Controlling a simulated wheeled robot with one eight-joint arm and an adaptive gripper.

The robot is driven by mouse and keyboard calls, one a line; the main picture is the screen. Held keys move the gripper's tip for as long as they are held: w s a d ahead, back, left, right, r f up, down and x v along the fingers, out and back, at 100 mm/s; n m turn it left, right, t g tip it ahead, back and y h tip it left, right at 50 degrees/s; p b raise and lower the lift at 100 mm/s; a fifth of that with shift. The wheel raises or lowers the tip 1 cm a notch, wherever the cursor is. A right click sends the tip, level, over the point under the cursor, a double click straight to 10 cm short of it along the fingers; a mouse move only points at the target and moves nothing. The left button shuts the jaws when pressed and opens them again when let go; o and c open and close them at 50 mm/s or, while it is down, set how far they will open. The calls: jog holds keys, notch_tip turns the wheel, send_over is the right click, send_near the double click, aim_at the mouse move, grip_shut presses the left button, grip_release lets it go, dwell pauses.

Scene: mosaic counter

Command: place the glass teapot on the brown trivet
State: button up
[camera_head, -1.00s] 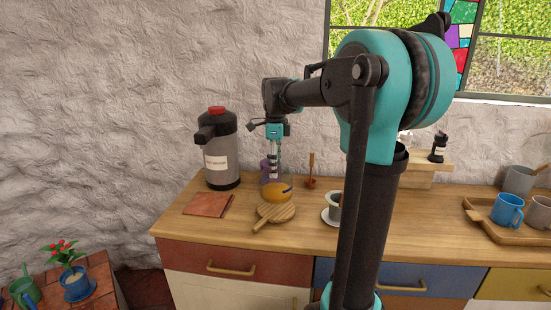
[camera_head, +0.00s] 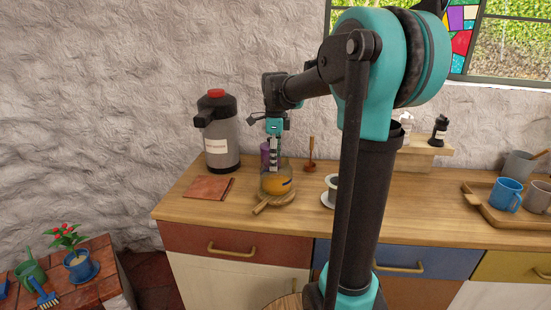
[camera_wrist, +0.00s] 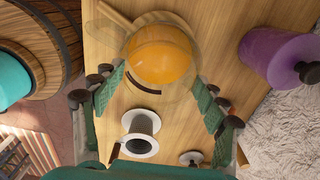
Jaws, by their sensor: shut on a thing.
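The glass teapot (camera_head: 277,186) is clear, with an orange filling in its lower part and a dark mark on one side. In the wrist view the orange part (camera_wrist: 160,53) shows between the fingers. My gripper (camera_head: 274,165) points down from above and is shut on the teapot. Right under the teapot is a round brown wooden board with a handle (camera_head: 261,208), which looks like the trivet. Its handle sticks out to the front left. The teapot appears at or just above the board; its base contact is hard to see.
A purple jar (camera_wrist: 280,60) stands close behind the teapot. A tray (camera_head: 510,226) holds mugs further right.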

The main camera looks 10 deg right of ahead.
jog(key=shift+f, duration=0.55)
jog(key=o, duration=2)
jog(key=shift+c, duration=0.2)
jog(key=shift+r, duration=0.1)
